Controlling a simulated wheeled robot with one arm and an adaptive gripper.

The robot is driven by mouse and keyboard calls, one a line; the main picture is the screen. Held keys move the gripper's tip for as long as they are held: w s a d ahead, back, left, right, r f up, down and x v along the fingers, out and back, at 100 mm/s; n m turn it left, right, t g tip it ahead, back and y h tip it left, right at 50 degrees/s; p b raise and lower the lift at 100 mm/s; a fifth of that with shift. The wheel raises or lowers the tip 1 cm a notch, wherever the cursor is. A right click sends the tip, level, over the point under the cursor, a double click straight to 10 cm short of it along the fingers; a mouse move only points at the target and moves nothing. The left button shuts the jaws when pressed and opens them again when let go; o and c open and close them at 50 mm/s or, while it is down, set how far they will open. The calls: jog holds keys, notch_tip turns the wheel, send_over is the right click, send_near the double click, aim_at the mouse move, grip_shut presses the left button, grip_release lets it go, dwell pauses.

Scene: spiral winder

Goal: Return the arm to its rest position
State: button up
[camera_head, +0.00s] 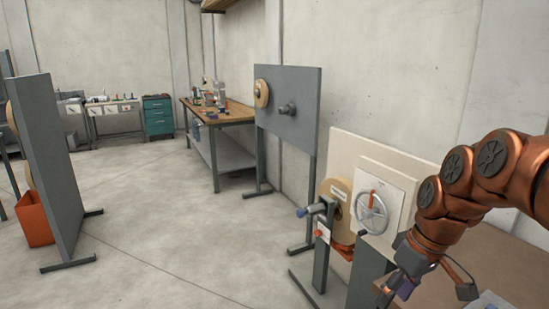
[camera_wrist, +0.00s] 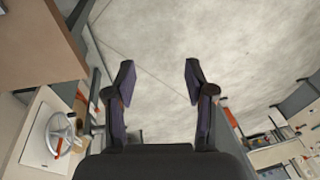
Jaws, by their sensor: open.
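My arm, copper-coloured, reaches in from the right edge in the head view. My gripper (camera_head: 428,290) hangs low at its end, in front of the winder. In the wrist view my gripper (camera_wrist: 158,82) shows two dark fingers spread apart, with only floor beyond them. It is open and empty. The winder has a pale panel with a spoked handwheel (camera_head: 371,212) and a tan spool (camera_head: 336,203) to its left. The handwheel also shows at the left of the wrist view (camera_wrist: 61,135). My gripper touches neither.
A brown tabletop (camera_head: 475,262) lies under my arm at the right. A grey panel stand (camera_head: 290,105) is behind the winder, and a workbench (camera_head: 225,115) beyond it. Another grey panel (camera_head: 50,160) and an orange bin (camera_head: 34,222) stand left. The middle floor is clear.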

jog(key=s+a+f+m+g+h+p, duration=0.1)
jog(key=s+a+f+m, duration=0.1)
jog(key=s, duration=0.8)
jog(key=s+a+f+m+g+h+p, duration=0.1)
jog(key=s+a+f+m, duration=0.2)
jog(key=s, duration=0.8)
jog(key=shift+s+a+f+h+p, duration=0.15)
jog(key=shift+s+a+h+p, duration=0.1)
jog(key=shift+a+h+p, duration=0.1)
